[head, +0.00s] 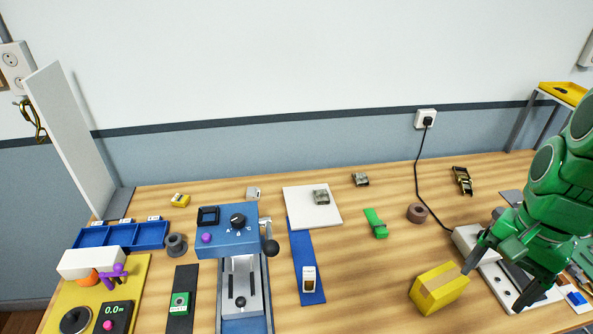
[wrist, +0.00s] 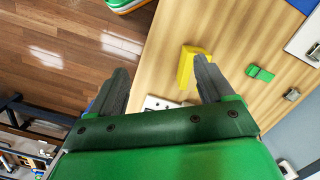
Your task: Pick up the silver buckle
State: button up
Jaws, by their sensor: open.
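Several small silver-grey buckles lie toward the back of the table, and I cannot tell which one the task means. One buckle (head: 321,197) is on a white plate, one (head: 360,179) lies on bare wood right of the plate, and one (head: 253,193) is left of it. Two show at the right of the wrist view, one on bare wood (wrist: 291,94) and one on the white plate (wrist: 314,52). My gripper (head: 493,284) is open and empty at the right front, well away from them all. Its two fingers (wrist: 162,80) stand wide apart in the wrist view.
A yellow box (head: 438,288) is just left of my gripper. A green buckle (head: 376,224), a brown roll (head: 417,213) and a black cable (head: 419,185) lie between it and the back. A blue machine (head: 228,239) stands left of centre. A white power strip (head: 470,241) is beside my gripper.

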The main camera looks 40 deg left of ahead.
jog(key=w+a+f+m+y, duration=0.1)
jog(key=w+a, duration=0.6)
jog(key=a, duration=0.3)
jog(key=w+a+f+m, duration=0.2)
jog(key=w+a, duration=0.4)
jog(key=a, duration=0.3)
jog(key=w+a+f+m+y, duration=0.1)
jog(key=w+a, duration=0.6)
jog(key=a, duration=0.3)
jog(key=m+g+y, duration=0.1)
jog(key=m+g, duration=0.1)
jog(key=m, duration=0.2)
send_near(253, 191)
jog(key=s+f, duration=0.1)
jog(key=shift+t, duration=0.3)
jog(key=shift+x, duration=3.7)
jog(key=shift+w+a, duration=0.15)
jog(key=shift+c, duration=0.5)
jog(key=c, duration=0.9)
jog(key=shift+r, duration=0.1)
jog(key=shift+c, duration=0.2)
